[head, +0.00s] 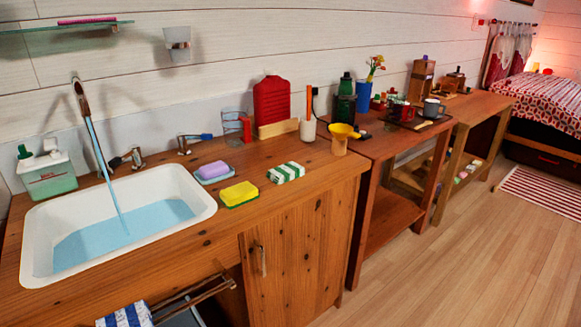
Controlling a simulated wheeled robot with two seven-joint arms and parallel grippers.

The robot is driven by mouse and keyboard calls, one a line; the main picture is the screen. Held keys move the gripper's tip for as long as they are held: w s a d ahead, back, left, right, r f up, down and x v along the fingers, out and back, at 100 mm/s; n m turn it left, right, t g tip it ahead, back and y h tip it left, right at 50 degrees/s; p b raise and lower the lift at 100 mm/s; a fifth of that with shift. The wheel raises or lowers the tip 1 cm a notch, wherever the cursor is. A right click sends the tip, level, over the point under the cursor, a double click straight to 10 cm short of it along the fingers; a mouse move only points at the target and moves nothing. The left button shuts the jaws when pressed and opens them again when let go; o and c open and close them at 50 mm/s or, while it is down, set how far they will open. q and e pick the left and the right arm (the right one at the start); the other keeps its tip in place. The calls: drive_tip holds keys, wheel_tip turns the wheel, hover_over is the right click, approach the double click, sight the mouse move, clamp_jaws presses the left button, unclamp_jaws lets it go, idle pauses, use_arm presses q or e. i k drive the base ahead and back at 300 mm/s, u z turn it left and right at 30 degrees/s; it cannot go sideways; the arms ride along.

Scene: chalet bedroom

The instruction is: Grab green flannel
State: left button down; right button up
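A folded cloth with green and white stripes, the green flannel (286,172), lies flat on the wooden washstand counter (262,222). It is to the right of the sink, near the middle of the counter. A yellow and green sponge (239,194) lies to its left and nearer the front, apart from it. Neither of my grippers shows in the head view.
A white sink (206,203) with running water stands left. A blue striped towel (126,315) hangs below. Floor (450,255) right is clear.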

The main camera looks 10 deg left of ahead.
sight(285, 172)
drive_tip(key=z, duration=1.05)
drive_tip(key=i, duration=1.45)
drive_tip(key=u, duration=0.85)
